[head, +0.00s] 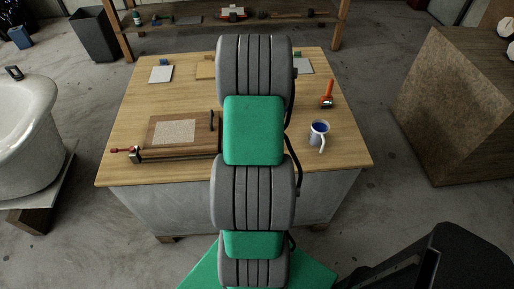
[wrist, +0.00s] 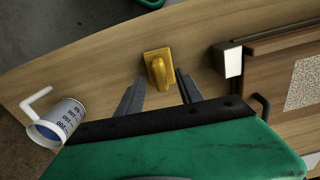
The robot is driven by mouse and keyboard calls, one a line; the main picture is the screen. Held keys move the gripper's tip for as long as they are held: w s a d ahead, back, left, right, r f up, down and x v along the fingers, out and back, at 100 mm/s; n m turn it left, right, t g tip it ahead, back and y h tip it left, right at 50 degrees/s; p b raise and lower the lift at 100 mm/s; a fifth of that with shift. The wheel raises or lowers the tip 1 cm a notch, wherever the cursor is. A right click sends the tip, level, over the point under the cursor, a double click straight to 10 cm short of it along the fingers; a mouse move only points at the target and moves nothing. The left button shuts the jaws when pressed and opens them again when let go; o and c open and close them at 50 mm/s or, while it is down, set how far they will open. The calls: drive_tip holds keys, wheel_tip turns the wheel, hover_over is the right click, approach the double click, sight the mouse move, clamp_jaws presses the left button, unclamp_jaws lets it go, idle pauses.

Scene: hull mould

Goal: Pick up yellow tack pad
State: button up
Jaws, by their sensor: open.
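The yellow tack pad (wrist: 157,68) lies on the wooden table top in the wrist view, with a raised rounded grip on its flat base. My gripper (wrist: 160,76) is open, with one dark finger to the left of the pad and one to the right in the picture. The fingers appear empty; I cannot tell how far above the pad they are. In the head view my arm covers the middle of the table, and the pad and my gripper are hidden behind it.
A cup with a white handle (wrist: 60,120) stands left of my gripper in the wrist view; the head view also shows it (head: 319,130). A clamped wooden board (head: 160,148) lies at the table's left. An orange-handled tool (head: 327,94) lies at the right.

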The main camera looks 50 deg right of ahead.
wheel_tip(320, 180, down, 2)
drive_tip(key=shift+f, duration=0.25)
drive_tip(key=shift+c, duration=0.4)
clamp_jaws()
